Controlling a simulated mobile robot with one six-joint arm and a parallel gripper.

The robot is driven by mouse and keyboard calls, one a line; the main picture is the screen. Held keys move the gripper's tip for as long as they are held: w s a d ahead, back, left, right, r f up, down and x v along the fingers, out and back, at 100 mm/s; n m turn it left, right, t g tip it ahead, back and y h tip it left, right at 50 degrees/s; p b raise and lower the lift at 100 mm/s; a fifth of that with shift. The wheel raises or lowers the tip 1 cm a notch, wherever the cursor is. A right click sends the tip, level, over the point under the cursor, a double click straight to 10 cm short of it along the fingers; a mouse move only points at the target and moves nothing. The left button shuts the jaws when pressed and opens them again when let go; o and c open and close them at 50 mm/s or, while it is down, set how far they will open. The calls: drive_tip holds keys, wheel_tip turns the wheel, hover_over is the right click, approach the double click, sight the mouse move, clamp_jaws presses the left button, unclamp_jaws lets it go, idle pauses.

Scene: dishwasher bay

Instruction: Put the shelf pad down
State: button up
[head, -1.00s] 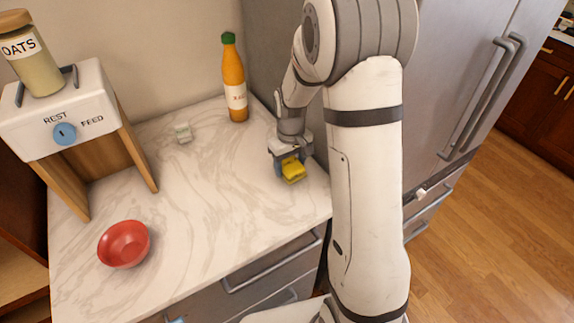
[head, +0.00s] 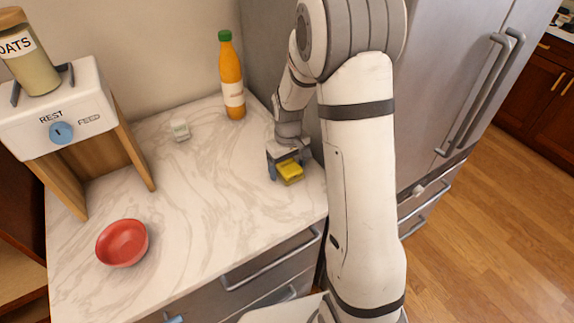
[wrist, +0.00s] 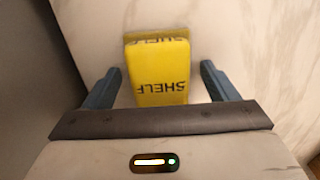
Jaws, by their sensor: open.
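The shelf pad is a yellow block marked "SHELF" (wrist: 160,75); in the head view the shelf pad (head: 290,172) is on the marble counter (head: 225,215) near its right end. My gripper (wrist: 157,82) is open, with one blue-grey finger on each side of the pad and a visible gap on both sides. In the head view my gripper (head: 288,170) is low over the counter, around the pad. The pad's far end shows a second face with part of the same lettering.
An orange bottle (head: 232,80) stands behind, near the fridge (head: 425,90). A small white block (head: 180,130) lies at the back. A red bowl (head: 122,243) and a dispenser (head: 50,122) with an oats jar (head: 30,68) are at left. The counter's middle is clear.

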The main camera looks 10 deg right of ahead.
sight(288, 165)
wheel_tip(288, 165, up, 12)
drive_tip(key=b, duration=0.1)
drive_tip(key=s+r+m+t, duration=0.1)
drive_tip(key=s+r, duration=0.2)
drive_tip(key=s, duration=0.8)
drive_tip(key=s+r+m+t, duration=0.2)
drive_tip(key=s+r, duration=0.2)
drive_tip(key=s, duration=0.7)
drive_tip(key=shift+m, duration=0.3)
drive_tip(key=shift+w+a, duration=0.1)
drive_tip(key=shift+c, duration=0.6)
